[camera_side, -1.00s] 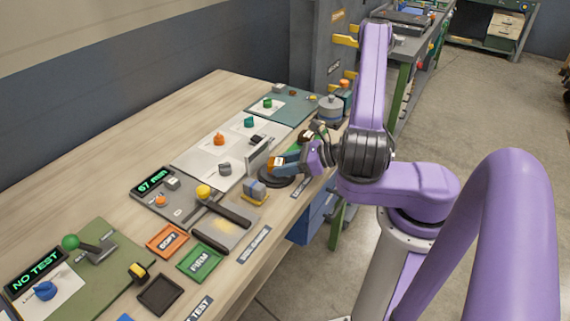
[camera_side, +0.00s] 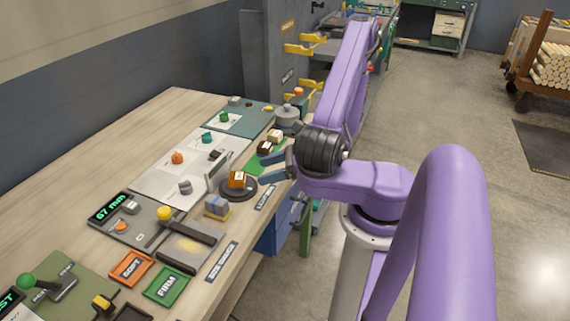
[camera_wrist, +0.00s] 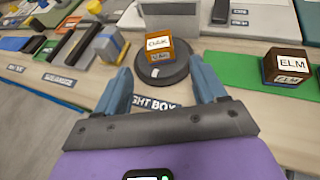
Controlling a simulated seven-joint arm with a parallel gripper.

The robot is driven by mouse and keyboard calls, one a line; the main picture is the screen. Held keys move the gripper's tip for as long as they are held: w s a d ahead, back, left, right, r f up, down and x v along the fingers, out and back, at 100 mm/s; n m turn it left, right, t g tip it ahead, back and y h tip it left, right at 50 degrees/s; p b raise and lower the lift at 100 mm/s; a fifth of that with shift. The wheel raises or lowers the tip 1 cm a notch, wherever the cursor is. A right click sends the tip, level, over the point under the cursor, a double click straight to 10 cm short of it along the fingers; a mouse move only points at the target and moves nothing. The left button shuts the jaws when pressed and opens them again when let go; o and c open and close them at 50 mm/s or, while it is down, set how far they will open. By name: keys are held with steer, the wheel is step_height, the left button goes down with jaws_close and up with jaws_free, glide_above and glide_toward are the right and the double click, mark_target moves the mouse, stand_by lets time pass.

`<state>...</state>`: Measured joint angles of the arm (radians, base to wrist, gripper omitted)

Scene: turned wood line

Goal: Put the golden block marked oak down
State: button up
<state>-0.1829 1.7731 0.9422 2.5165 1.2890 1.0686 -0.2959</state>
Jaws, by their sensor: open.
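The golden-brown block (camera_side: 237,180) with white labels sits on a round black disc (camera_side: 247,194) near the bench's front edge. In the wrist view the block (camera_wrist: 168,50) rests on the disc (camera_wrist: 165,76), and the small print on its labels is hard to read. My gripper (camera_side: 268,168) is open and empty, just to the right of the block in the side view. In the wrist view its two blue fingers (camera_wrist: 160,68) are spread on the near side of the disc, clear of the block.
A dark brown block marked ELM (camera_wrist: 287,66) stands on a green strip (camera_wrist: 240,68) to the right in the wrist view. An upright grey plate (camera_side: 219,170) stands behind the disc. A blue-grey block (camera_side: 216,205) is close on the disc's left.

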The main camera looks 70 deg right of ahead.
steer(key=r+n+g+y, duration=0.1)
steer(key=s+r+n+g+y, duration=0.1)
steer(key=n, duration=0.1)
steer(key=s+r+n+g+y, duration=0.1)
steer(key=n, duration=0.1)
steer(key=shift+s+a, duration=0.1)
steer(key=shift+s, duration=0.15)
steer(key=s+a+r+m+g+h, duration=0.4)
steer(key=a+m, duration=0.3)
steer(key=m, duration=0.9)
steer(key=s+a+r+m+g+h, duration=0.4)
steer(key=s+a+r+m+g, duration=0.1)
steer(key=m, duration=1.1)
steer(key=shift+s+a+r+m, duration=0.3)
steer(key=shift+s+a+r, duration=0.65)
steer(key=shift+a, duration=0.4)
steer(key=shift+w+r, duration=0.1)
